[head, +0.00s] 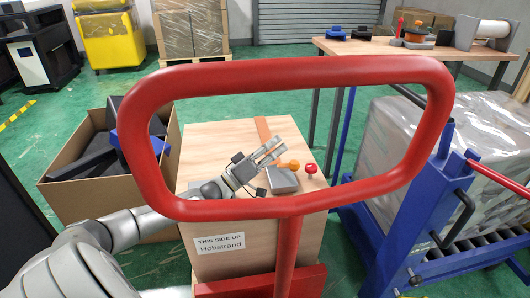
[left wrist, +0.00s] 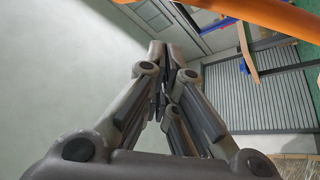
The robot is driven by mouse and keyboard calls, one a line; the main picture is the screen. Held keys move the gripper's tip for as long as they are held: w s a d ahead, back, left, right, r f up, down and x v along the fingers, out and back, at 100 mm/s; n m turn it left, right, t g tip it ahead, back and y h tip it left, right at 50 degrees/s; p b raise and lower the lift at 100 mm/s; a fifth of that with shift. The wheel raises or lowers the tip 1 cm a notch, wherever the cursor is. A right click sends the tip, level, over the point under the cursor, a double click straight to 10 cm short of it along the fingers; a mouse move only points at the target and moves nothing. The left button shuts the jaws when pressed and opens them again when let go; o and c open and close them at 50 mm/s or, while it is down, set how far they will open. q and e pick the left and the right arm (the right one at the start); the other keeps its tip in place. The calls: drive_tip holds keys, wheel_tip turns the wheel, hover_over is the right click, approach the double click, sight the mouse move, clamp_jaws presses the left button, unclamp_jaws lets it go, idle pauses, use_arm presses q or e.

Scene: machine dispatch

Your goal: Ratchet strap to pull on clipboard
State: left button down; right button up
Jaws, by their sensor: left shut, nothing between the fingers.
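I cannot make out a clipboard. My right gripper is not in view.
A red tubular handle (head: 300,70) frames the box in front. An open carton (head: 70,200) with dark items stands left. A blue frame (head: 405,215) with a wrapped load (head: 480,140) stands right. A wooden table (head: 400,49) with several objects is behind.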

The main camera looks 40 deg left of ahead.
sight(286, 166)
use_arm(q)
drive_tip(key=shift+s+d+f, duration=0.25)
drive_tip(key=shift+d+f, duration=0.25)
drive_tip(key=shift+f, duration=0.15)
drive_tip(key=shift+s+d+f, duration=0.2)
drive_tip(key=shift+d+f, duration=0.25)
drive_tip(key=shift+f, duration=0.15)
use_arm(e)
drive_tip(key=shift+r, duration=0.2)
use_arm(q)
drive_tip(key=shift+s+f, duration=0.1)
drive_tip(key=shift+f, duration=0.05)
